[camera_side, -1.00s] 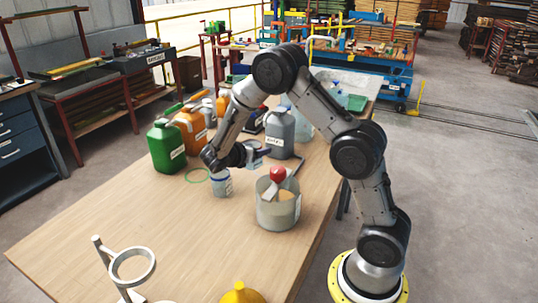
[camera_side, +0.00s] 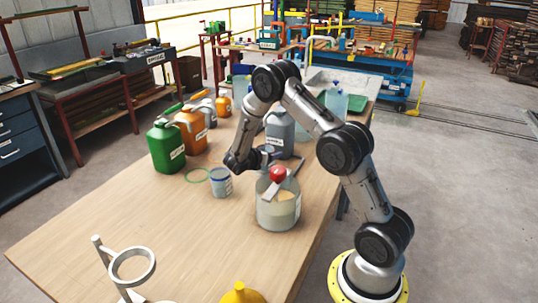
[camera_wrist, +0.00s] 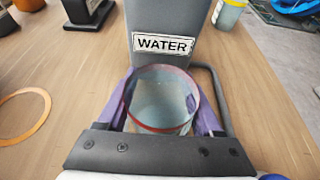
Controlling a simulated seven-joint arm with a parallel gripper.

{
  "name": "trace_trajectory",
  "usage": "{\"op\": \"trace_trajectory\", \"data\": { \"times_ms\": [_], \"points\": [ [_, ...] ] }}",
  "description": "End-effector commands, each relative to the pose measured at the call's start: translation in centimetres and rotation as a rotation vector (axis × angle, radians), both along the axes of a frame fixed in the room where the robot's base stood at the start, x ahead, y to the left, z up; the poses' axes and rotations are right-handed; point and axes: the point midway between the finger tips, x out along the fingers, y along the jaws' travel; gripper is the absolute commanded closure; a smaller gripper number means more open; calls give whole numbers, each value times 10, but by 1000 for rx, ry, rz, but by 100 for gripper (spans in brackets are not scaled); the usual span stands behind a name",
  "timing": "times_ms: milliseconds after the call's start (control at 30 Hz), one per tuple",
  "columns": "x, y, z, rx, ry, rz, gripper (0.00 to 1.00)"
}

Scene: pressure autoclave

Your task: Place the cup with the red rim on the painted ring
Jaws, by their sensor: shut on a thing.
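The cup with the red rim (camera_wrist: 160,100) is between the purple fingers of my gripper (camera_wrist: 163,108) in the wrist view. It is clear and looks upright; I cannot tell its height above the table. In the side view my gripper (camera_side: 262,157) is behind the clear round vessel, and the held cup is hard to make out. An orange ring (camera_wrist: 45,100) lies on the table left of the cup in the wrist view.
The grey WATER jug (camera_wrist: 163,18) stands close ahead of the held cup; it is also in the side view (camera_side: 281,130). A clear vessel with a red knob (camera_side: 278,209), a green jug (camera_side: 166,150) and an orange jug (camera_side: 191,135) stand nearby.

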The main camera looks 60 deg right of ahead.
Motion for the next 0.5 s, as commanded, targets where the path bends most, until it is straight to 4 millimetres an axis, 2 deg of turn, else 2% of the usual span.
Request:
{"op": "trace_trajectory", "data": {
  "times_ms": [67,400,433,500],
  "points": [
    [0,0,-6,-1,-1,1,85],
    [0,0,-8,-1,-1,1,85],
    [0,0,-9,-1,-1,1,31],
    [0,0,-8,-1,-2,0,18]
  ]
}}
